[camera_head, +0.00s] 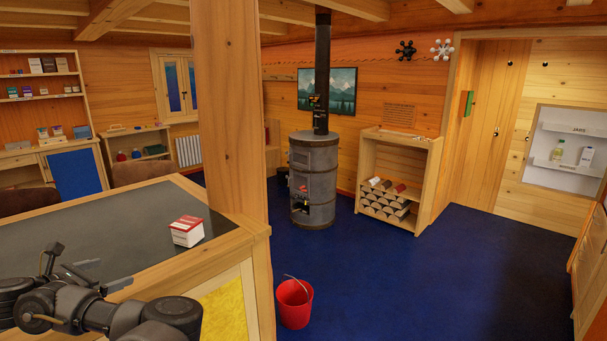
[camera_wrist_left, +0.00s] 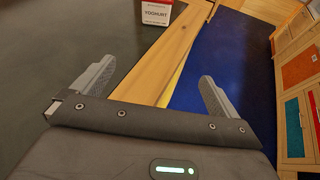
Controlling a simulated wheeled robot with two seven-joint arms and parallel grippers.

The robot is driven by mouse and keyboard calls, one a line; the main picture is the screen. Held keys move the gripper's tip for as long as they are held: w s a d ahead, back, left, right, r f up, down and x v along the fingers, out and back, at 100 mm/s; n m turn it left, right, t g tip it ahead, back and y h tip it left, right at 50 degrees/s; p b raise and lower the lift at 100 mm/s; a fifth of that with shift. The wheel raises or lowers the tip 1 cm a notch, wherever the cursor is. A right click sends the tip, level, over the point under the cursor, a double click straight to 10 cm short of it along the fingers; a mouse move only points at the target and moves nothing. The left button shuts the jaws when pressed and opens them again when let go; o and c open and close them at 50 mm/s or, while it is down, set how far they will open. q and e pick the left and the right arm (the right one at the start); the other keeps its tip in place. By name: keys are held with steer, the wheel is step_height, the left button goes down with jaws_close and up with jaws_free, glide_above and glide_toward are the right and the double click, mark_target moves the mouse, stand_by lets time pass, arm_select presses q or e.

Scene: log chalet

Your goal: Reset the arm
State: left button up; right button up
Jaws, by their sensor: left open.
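My left arm comes in from the lower left of the head view, and its gripper (camera_head: 84,267) is over the near edge of the dark-topped counter (camera_head: 110,222). In the left wrist view the two fingers of this gripper (camera_wrist_left: 157,92) are spread wide with nothing between them. A red and white box (camera_head: 187,231) stands on the counter, to the right of and beyond the gripper. It also shows in the left wrist view (camera_wrist_left: 154,11), where its label reads "YOGHURT". My right gripper is not in view.
A wooden post (camera_head: 231,120) rises at the counter's right end. A red bucket (camera_head: 294,303) stands on the blue floor (camera_head: 420,280). A stove (camera_head: 314,180) and a wooden rack (camera_head: 398,165) holding logs stand farther back. The floor at the right is clear.

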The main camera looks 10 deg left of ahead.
arm_select(q)
steer(key=s+a+f+m+g+y, duration=0.1)
steer(key=s+f+m+g+y, duration=0.3)
steer(key=s+f+m+g, duration=0.25)
steer(key=s+d+f+m+g, duration=0.1)
steer(key=s+d+f+m, duration=0.5)
steer(key=d+m, duration=0.4)
steer(key=s+d+f+m+g, duration=0.1)
steer(key=s+d+f+m, duration=0.3)
steer(key=d+f+m, duration=0.6)
steer(key=s+d+f+m+g+h, duration=0.25)
steer(key=s+d+m, duration=0.55)
steer(key=s+d, duration=0.55)
step_height(320, 180, down, 31)
steer(key=s+a+b, duration=0.1)
steer(key=b, duration=0.2)
steer(key=s+a+f+g+b, duration=0.1)
steer(key=s+a+f+b, duration=0.1)
steer(key=s+f, duration=1.4)
steer(key=shift+s+a+f+y, duration=0.15)
steer(key=shift+a+f+y, duration=0.2)
steer(key=shift+a+y, duration=0.15)
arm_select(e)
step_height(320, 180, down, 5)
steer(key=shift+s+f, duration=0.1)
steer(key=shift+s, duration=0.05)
